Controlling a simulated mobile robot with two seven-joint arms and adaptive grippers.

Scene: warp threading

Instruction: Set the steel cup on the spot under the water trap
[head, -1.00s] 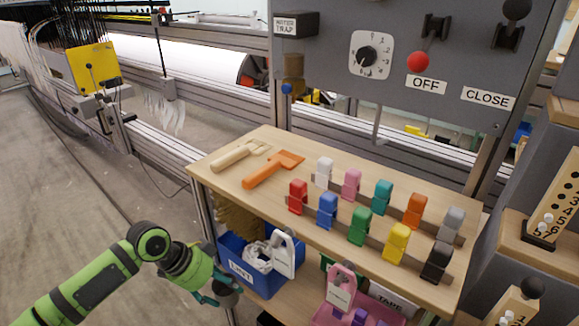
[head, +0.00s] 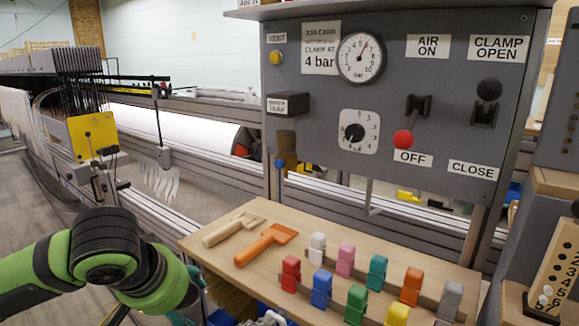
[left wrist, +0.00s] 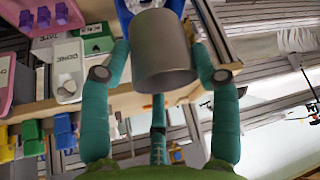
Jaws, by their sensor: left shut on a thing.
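The steel cup (left wrist: 165,48) is a plain grey cylinder in the left wrist view. My left gripper (left wrist: 161,66) has its teal fingers shut around it, one on each side. In the head view my green left arm comes in at the lower left; its gripper is mostly hidden behind the arm, and the cup does not show clearly. The water trap (head: 286,146) hangs at the lower left of the grey panel, brownish with a blue knob, below its label box (head: 288,103). I cannot make out a marked spot beneath it. My right gripper is out of view.
The wooden bench top (head: 225,262) carries an orange scraper tool (head: 265,245), a pale tool (head: 232,229) and rows of coloured clips (head: 321,289). A blue bin (left wrist: 128,12) and a pink bin (left wrist: 35,25) show in the left wrist view. The panel has levers and a gauge (head: 361,57).

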